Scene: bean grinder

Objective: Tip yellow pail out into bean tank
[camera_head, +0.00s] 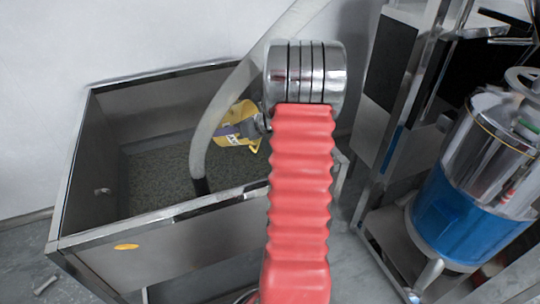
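The yellow pail (243,110) is over the bean tank and looks tilted, with its lower part reaching toward the beans. My gripper (240,129) is at the pail's side and appears shut on it, though my red arm and silver wrist hide part of it. The bean tank (160,226) is an open steel box with an orange oval label on its front. Dark grey-green beans (158,178) cover its floor. Whether anything is in the pail or falling from it cannot be seen.
A thick grey hose (209,128) comes down from above into the beans, just left of the pail. A steel frame (400,130) and a blue-and-steel machine (470,190) stand to the right. A white wall (120,35) is behind the tank.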

